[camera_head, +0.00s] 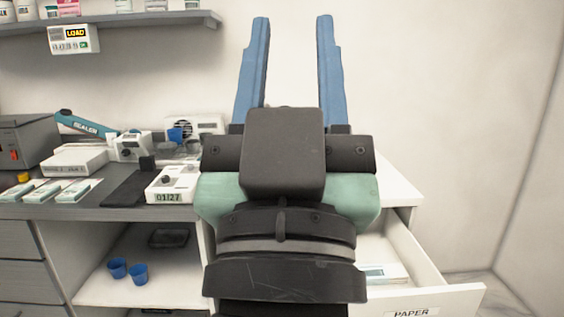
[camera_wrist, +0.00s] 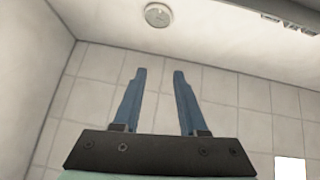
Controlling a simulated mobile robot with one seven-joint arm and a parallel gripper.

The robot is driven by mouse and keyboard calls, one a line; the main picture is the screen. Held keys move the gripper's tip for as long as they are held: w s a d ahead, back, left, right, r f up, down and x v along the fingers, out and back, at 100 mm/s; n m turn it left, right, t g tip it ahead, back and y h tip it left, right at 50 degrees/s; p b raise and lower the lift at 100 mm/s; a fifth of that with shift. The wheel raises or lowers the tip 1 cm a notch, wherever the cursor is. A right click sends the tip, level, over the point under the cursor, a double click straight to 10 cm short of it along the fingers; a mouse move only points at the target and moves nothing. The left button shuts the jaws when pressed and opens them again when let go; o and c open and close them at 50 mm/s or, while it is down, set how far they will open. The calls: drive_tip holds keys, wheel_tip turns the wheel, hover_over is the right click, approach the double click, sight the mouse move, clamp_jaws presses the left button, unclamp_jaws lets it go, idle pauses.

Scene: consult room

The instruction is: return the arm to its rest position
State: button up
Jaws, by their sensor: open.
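My gripper (camera_head: 292,75) stands in the middle of the head view with its two blue fingers pointing up, apart and with nothing between them. My arm's wrist fills the centre below it and hides part of the counter. In the wrist view my gripper (camera_wrist: 158,88) also shows open and empty, against a tiled surface and a pale wall with a round white fixture (camera_wrist: 158,15).
A counter (camera_head: 60,211) at the left holds a sealer (camera_head: 85,125), a white device marked 01:27 (camera_head: 172,185) and boxes. Two blue cups (camera_head: 138,274) stand on the shelf below. An open drawer marked PAPER (camera_head: 440,300) juts out at the lower right. A wall shelf (camera_head: 150,20) hangs upper left.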

wheel_tip(320, 180, up, 24)
drive_tip(key=s+t+y+p, duration=0.1)
drive_tip(key=s+p, duration=0.1)
drive_tip(key=p, duration=1.9)
drive_tip(key=shift+s+a, duration=0.2)
drive_tip(key=shift+a, duration=0.2)
drive_tip(key=shift+r, duration=0.1)
drive_tip(key=shift+o, duration=0.6)
drive_tip(key=shift+d, duration=0.1)
